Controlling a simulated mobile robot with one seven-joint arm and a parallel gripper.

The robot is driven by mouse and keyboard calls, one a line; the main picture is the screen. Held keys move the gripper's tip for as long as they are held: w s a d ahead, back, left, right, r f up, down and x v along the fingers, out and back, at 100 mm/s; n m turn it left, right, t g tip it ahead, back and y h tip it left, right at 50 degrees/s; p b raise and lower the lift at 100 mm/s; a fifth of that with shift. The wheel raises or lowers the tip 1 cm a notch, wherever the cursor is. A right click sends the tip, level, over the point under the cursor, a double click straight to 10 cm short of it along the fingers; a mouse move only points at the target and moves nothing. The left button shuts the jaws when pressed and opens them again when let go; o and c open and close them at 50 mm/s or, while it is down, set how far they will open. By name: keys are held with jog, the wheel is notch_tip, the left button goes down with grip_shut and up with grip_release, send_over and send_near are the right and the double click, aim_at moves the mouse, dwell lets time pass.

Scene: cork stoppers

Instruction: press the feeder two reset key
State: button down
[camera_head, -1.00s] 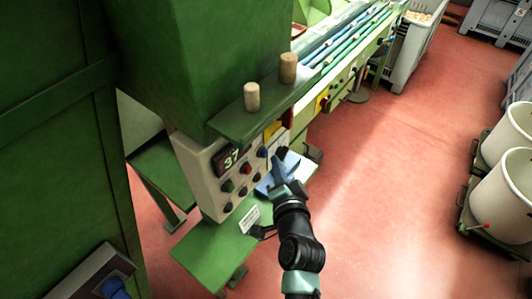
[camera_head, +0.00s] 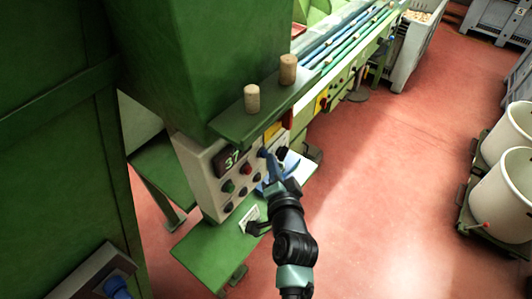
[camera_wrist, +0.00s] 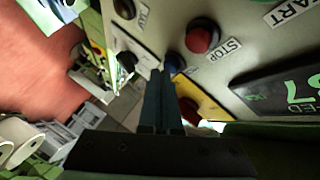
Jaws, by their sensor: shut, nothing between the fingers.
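The light-coloured control panel (camera_head: 212,178) on the green machine has a display reading 37 and several round keys. A blue key (camera_wrist: 174,62) sits right at my fingertips in the wrist view; it also shows at the panel's upper right in the head view (camera_head: 262,152). My gripper (camera_wrist: 163,74) is shut and empty, its tips pointing at the panel beside this key. I cannot tell whether they touch it. A red key (camera_wrist: 201,37) marked STOP is close by. I cannot read which key is the feeder two reset key.
Two corks (camera_head: 252,98) (camera_head: 288,69) stand on the green ledge above the panel. A green shelf (camera_head: 205,250) lies below.

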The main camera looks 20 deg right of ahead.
jog(key=shift+w+a, duration=0.15)
dwell(0.7)
jog(key=shift+s+d+b, duration=0.4)
jog(key=shift+s+d, duration=0.1)
jog(key=shift+s, duration=0.15)
jog(key=shift+s+d+b, duration=0.65)
jog(key=shift+s+d, duration=0.15)
jog(key=shift+s, duration=0.2)
jog(key=shift+s+d+b, duration=0.65)
jog(key=shift+s+d, duration=0.1)
jog(key=shift+s, duration=0.25)
